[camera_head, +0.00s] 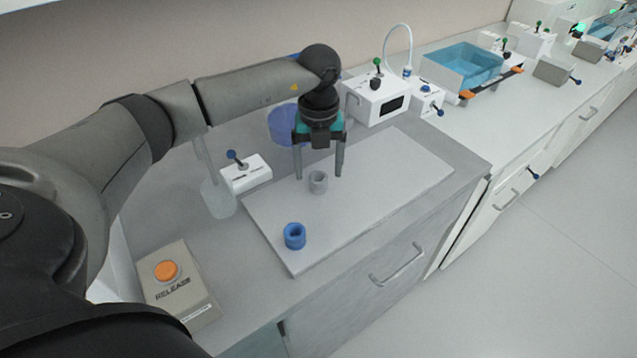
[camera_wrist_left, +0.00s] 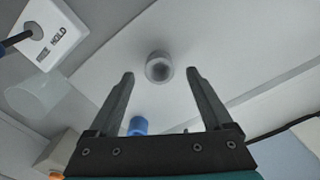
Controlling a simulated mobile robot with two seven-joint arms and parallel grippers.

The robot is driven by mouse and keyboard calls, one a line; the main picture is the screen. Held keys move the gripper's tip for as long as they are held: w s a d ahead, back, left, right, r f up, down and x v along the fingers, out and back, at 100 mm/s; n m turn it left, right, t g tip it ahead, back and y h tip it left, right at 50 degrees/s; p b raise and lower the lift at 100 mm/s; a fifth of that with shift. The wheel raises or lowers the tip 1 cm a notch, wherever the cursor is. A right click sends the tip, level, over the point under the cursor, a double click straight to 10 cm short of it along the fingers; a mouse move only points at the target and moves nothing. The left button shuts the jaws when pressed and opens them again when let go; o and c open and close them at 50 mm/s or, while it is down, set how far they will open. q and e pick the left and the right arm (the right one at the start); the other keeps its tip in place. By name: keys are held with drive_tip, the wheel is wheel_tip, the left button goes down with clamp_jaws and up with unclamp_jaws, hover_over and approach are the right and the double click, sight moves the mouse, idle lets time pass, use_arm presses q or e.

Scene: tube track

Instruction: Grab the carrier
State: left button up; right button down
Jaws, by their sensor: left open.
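A small grey hollow cylinder (camera_head: 318,187) stands upright on the pale raised board (camera_head: 375,185). A similar blue cylinder (camera_head: 294,238) stands nearer the board's front left corner. I cannot tell from the pictures which of the two is the carrier. My left gripper (camera_head: 318,176) points down over the grey cylinder, open, with nothing between its fingers. In the left wrist view the grey cylinder (camera_wrist_left: 158,68) lies in line with the gap between the fingertips (camera_wrist_left: 160,76). The blue cylinder (camera_wrist_left: 138,126) shows there between the fingers' bases. My right gripper is not in view.
A white switch box (camera_head: 246,176) and a clear cup (camera_head: 218,198) stand left of the board. A box with an orange RELEASE button (camera_head: 166,271) is at front left. A white device (camera_head: 375,100) and a blue tub (camera_head: 465,65) stand behind. The board's right part is clear.

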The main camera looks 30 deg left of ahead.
sight(318, 177)
use_arm(q)
wheel_tip(318, 177, down, 3)
drive_tip(key=shift+f, duration=0.15)
clamp_jaws()
idle(0.7)
